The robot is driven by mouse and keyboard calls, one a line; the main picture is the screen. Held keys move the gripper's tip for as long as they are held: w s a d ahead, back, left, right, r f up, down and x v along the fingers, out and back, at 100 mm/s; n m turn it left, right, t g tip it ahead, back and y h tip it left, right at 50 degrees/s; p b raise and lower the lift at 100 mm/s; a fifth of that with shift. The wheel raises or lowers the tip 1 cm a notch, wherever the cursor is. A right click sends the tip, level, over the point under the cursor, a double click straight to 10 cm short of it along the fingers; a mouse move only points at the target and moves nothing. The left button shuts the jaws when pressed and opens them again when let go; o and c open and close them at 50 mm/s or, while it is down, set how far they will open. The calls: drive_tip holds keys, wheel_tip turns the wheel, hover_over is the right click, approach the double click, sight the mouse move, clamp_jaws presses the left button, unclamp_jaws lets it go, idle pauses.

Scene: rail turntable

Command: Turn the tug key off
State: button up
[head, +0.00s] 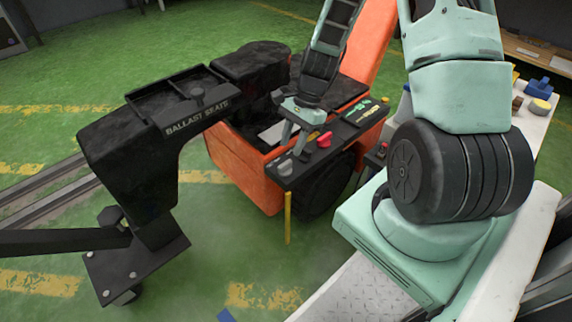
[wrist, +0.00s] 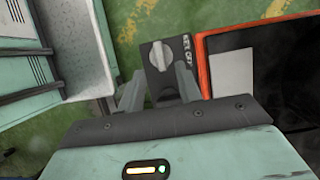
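The tug key (head: 286,166) is a grey knob at the near left end of the tug's black control panel (head: 345,132). In the wrist view the key (wrist: 160,58) is a pale knob, its grip bar running roughly up and down the picture. White lettering beside it seems to read "KEY OFF". My gripper (head: 293,146) is above that end of the panel. In the wrist view my gripper (wrist: 159,84) is open and empty, its fingers apart with the key showing beyond and between them. I see no contact with the key.
A red knob (head: 324,140) sits farther along the panel. A yellow post (head: 288,218) hangs below the panel. Green floor (head: 215,240) is open in front.

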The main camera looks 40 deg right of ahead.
sight(285, 163)
drive_tip(key=b+x, duration=0.2)
drive_tip(key=x, duration=0.3)
drive_tip(key=shift+a+f, duration=0.1)
drive_tip(key=shift+f, duration=0.3)
drive_tip(key=shift+c, duration=0.3)
clamp_jaws()
